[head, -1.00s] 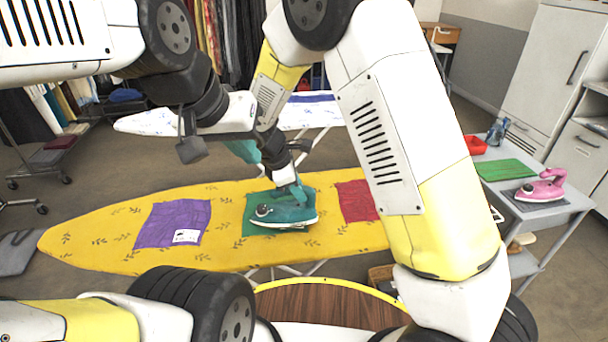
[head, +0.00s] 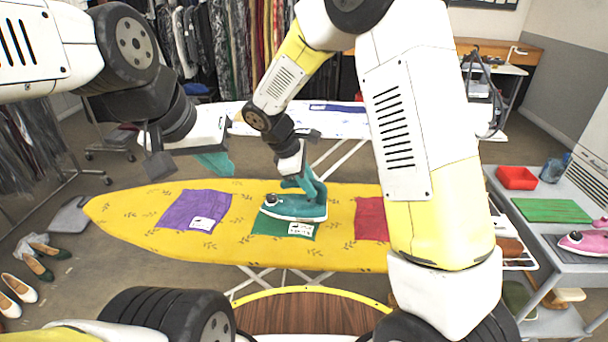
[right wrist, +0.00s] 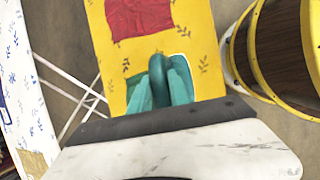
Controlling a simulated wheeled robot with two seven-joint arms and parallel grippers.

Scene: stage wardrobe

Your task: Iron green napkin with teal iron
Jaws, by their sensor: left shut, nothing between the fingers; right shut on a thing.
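The teal iron (head: 297,207) is over the far part of the green napkin (head: 270,228) on the yellow ironing board (head: 130,215). The napkin's near part and its white tag show; the iron hides the rest. I cannot tell whether its sole touches the cloth or is slightly above it. My right gripper (head: 300,182) is shut on the iron's handle. In the right wrist view its teal fingers (right wrist: 160,88) close around the handle, and the iron is mostly hidden. My left gripper (head: 216,163) is shut and empty, above the board's far left edge.
A purple napkin (head: 190,210) lies left of the green one and a red napkin (head: 370,219) right of it. A grey side table (head: 525,228) holds a pink iron (head: 585,243), a green mat (head: 552,210) and a red box (head: 517,178). A white-blue board (head: 350,125) stands behind.

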